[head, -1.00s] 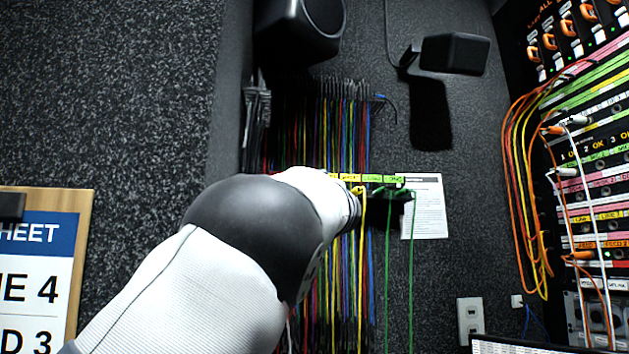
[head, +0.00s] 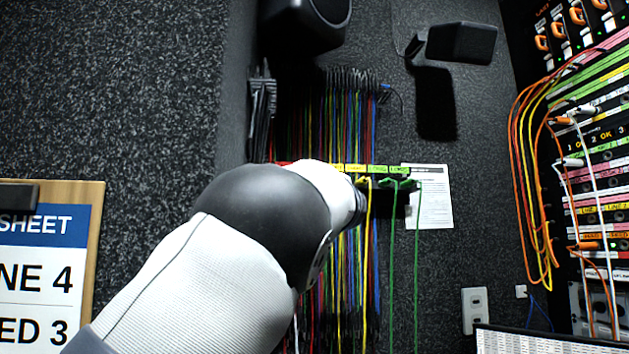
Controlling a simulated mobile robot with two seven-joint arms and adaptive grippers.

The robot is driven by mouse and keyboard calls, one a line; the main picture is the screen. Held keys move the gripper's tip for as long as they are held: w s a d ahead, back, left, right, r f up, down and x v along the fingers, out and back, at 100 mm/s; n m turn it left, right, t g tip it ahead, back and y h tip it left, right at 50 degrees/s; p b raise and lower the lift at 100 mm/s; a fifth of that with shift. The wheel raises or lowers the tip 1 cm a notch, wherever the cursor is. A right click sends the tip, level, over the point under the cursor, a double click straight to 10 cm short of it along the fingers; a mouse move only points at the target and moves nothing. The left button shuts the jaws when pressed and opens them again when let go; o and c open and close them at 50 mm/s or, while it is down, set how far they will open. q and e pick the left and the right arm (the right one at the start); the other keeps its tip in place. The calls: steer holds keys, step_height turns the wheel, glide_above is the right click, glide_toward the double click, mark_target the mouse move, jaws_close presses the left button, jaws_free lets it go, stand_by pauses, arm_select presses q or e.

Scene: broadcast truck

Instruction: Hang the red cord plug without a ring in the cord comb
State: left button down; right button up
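The cord comb (head: 393,169) is on the dark wall at the centre, with a strip of yellow and green labels along it. A yellow cord and green cords (head: 392,260) hang from its right part. Red, yellow and blue cords (head: 340,125) hang in a dense bundle behind it. My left arm reaches in from the lower left and covers the left part of the comb. My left gripper is hidden behind the arm. A red cord plug without a ring cannot be made out. My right gripper is not in view.
A patch panel (head: 600,170) with plugged orange, yellow and white cords stands at the right. A paper sheet (head: 431,197) is right of the comb. A clipboard sheet (head: 40,265) is at the lower left.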

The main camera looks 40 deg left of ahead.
arm_select(q)
steer(key=shift+f, duration=0.3)
stand_by(0.5)
steer(key=shift+c, duration=2)
jaws_free()
steer(key=s+d, duration=0.5)
steer(key=d, duration=0.1)
